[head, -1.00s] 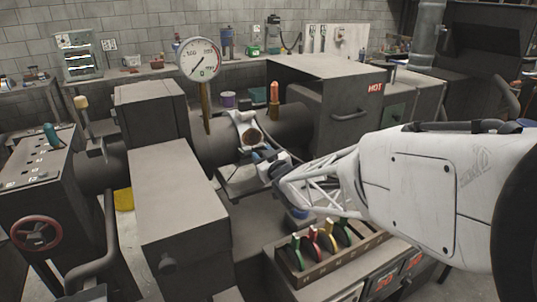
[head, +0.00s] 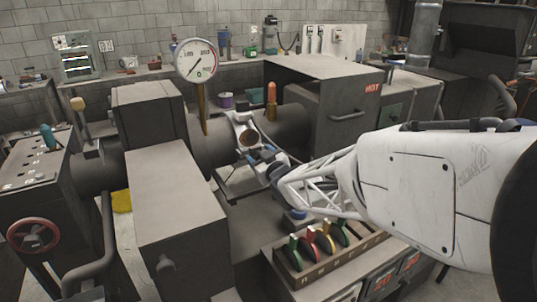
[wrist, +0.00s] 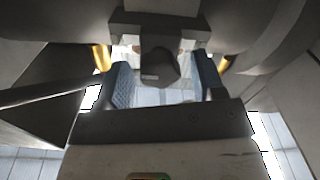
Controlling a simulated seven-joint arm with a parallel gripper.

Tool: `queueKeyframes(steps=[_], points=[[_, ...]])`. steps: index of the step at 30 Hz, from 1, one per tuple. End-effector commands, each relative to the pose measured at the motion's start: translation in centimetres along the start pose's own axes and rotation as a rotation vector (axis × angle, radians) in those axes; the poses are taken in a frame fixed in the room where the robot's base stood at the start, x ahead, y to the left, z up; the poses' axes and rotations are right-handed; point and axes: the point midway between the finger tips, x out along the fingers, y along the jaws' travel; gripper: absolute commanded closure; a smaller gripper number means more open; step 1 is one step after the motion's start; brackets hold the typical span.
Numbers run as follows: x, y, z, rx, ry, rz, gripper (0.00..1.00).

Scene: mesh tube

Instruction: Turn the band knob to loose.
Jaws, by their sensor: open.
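A pale band (head: 240,124) wraps the thick grey tube at the middle of the head view. A round dark knob (head: 249,138) sits on its near side. My gripper (head: 265,157) is just below and to the right of this knob. In the wrist view, a dark blocky knob (wrist: 158,68) shows between my two blue finger pads, with light gaps at both sides. My gripper (wrist: 164,82) is open there. I cannot tell how the knob is set, and no marking on it is readable.
A dial gauge (head: 196,60) stands on a stem left of the band. An orange-topped post (head: 271,100) rises right of it. A box marked HOT (head: 340,100) covers the tube's right end. A rack with coloured handles (head: 320,245) stands below my arm.

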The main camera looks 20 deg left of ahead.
Motion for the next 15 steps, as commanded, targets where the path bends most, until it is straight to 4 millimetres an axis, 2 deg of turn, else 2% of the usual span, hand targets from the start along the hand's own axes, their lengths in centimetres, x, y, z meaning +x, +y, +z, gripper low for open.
queueKeyframes(steps=[8, 15], points=[[-2.0, 0.0, -0.1, 0.000, 0.000, 0.001, 0.37], [-4.8, 0.0, 0.0, 0.000, 0.000, 0.001, 0.37]])
